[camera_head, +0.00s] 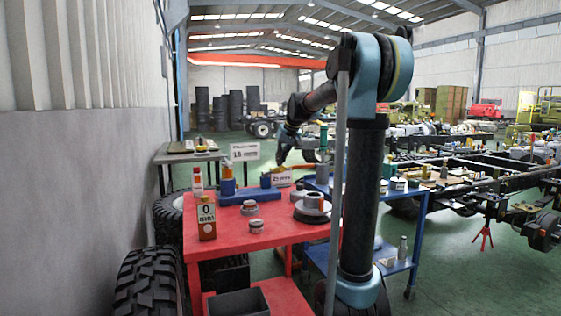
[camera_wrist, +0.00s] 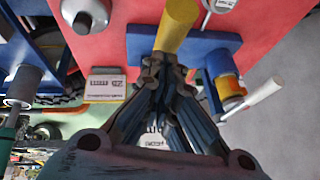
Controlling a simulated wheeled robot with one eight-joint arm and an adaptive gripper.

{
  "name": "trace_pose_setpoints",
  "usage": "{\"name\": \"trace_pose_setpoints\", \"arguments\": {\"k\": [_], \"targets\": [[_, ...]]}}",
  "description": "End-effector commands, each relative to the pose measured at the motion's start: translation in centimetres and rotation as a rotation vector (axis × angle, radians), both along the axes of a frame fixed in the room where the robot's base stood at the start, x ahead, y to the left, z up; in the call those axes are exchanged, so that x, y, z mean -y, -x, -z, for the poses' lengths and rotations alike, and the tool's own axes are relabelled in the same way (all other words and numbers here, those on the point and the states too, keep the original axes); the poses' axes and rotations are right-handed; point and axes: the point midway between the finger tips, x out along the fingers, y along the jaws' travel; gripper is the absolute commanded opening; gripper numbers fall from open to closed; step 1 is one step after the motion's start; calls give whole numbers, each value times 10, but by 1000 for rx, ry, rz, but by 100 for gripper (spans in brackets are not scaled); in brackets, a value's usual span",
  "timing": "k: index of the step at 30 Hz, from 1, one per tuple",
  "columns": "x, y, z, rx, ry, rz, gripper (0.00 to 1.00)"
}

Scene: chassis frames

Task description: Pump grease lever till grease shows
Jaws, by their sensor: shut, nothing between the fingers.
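My gripper (camera_head: 281,158) hangs over the far end of the red table. In the wrist view its fingers (camera_wrist: 164,62) are closed together with nothing between them. A yellow cylindrical piece (camera_wrist: 177,26), perhaps the lever's handle, shows just past the fingertips; whether they touch it I cannot tell. A blue plate (camera_head: 248,196) lies on the red table and also shows in the wrist view (camera_wrist: 140,42). A blue and orange cylinder (camera_head: 227,184) stands at its left end, and also shows in the wrist view (camera_wrist: 229,86). I cannot make out any grease.
The red table (camera_head: 270,233) holds a bottle marked 0 (camera_head: 207,218), a red and white bottle (camera_head: 197,183), a round grey disc part (camera_head: 312,208) and small tins. A white card (camera_head: 282,178) stands near the gripper. A blue cart (camera_head: 322,188) stands to the right, a wall at left.

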Motion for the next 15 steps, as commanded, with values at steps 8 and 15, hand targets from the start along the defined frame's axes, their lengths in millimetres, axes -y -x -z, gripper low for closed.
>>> {"name": "trace_pose_setpoints", "arguments": {"k": [8, 15], "targets": [[3, 9, 16, 70, -21, 1, 0], [6, 22, 44, 197, -60, 1, 0]]}}
